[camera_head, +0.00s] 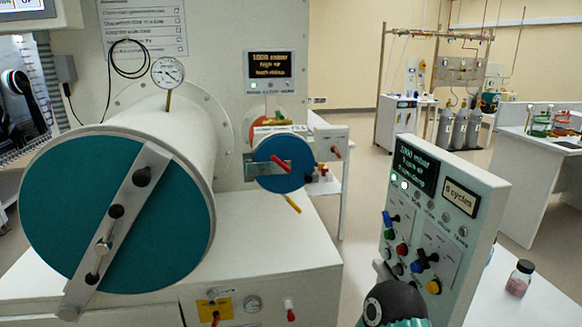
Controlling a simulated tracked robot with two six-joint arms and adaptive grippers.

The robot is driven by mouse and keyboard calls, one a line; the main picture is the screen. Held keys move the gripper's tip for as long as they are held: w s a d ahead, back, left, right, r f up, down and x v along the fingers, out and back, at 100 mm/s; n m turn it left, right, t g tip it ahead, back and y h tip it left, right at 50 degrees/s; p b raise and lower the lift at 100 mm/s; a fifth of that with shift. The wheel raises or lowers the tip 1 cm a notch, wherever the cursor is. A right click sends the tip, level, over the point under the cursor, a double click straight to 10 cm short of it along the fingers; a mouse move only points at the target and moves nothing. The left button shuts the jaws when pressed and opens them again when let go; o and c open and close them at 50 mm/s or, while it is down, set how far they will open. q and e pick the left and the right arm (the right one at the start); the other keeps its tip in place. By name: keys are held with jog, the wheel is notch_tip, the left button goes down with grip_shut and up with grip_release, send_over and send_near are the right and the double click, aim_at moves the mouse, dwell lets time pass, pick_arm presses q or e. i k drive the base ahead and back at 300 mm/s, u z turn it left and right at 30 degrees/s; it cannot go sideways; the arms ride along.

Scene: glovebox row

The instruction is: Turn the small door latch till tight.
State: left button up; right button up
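The small door (272,178) is a round blue disc on the end of the small chamber, right of the large chamber. It looks closed against the chamber. A grey metal bar (262,166) crosses it. A red latch handle (281,163) shows at its middle, tilted slightly down to the right. A yellow lever (292,204) sticks out at its lower edge. How tight the latch is cannot be told. Neither gripper's fingers show. A black and teal part of my own arm (392,303) shows at the bottom edge, well apart from the small door.
The large chamber's teal door (75,210) with its diagonal bar (125,205) fills the left. A control panel (470,205) with knobs stands at the right, near my arm. A bottle (519,279) stands on the white surface at lower right. Open floor shows between the benches.

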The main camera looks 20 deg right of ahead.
aim_at(281, 162)
jog(key=u, duration=0.1)
jog(key=i, duration=0.95)
jog(key=z, duration=0.1)
